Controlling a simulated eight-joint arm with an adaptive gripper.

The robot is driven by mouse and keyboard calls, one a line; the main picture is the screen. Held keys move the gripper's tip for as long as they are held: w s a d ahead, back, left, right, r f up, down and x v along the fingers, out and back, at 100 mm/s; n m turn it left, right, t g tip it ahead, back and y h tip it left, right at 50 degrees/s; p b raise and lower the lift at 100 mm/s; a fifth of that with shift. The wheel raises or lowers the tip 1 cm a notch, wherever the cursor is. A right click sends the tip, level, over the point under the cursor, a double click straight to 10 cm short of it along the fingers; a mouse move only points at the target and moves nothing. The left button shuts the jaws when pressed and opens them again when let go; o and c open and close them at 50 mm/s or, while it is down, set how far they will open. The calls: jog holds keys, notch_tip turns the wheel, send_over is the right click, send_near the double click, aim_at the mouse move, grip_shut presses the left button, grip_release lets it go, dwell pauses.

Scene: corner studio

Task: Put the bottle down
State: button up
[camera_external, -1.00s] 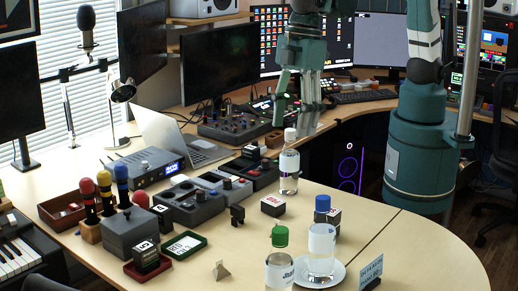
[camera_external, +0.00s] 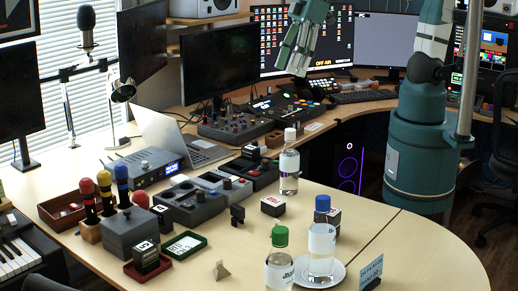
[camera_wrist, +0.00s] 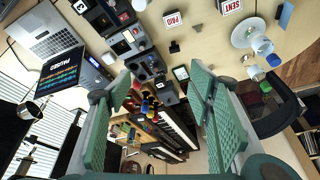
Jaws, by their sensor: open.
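A clear bottle with a white cap (camera_external: 289,169) stands upright on the desk. A clear bottle with a blue cap (camera_external: 321,246) stands upright on a white plate (camera_external: 341,276). A clear bottle with a green cap (camera_external: 279,270) stands in front of it to the left. The plate also shows in the wrist view (camera_wrist: 241,39), at the upper right. My gripper (camera_external: 292,66) is raised in front of the monitors, above and apart from the white-capped bottle. In the wrist view its green fingers (camera_wrist: 160,84) are spread with nothing between them.
Small labelled boxes (camera_external: 272,205) stand near the bottles. Audio boxes (camera_external: 190,203), a laptop (camera_external: 172,133) and colourful-topped microphones (camera_external: 104,190) fill the left side. A small sign (camera_external: 370,272) stands at the front. The desk (camera_external: 430,255) is clear at the right front.

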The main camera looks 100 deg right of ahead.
jog(key=s+d+m+t, duration=0.1)
jog(key=s+d, duration=0.5)
jog(key=d, duration=0.3)
jog(key=s+d+f+m+t+h, duration=0.1)
jog(key=s+d+m+t, duration=0.1)
jog(key=s+d, duration=0.5)
jog(key=shift+d+f+m+h, duration=0.2)
jog(key=shift+d+m+h, duration=0.1)
jog(key=shift+d, duration=1.5)
jog(key=c, duration=0.5)
jog(key=shift+o, duration=0.2)
jog(key=shift+f, duration=0.1)
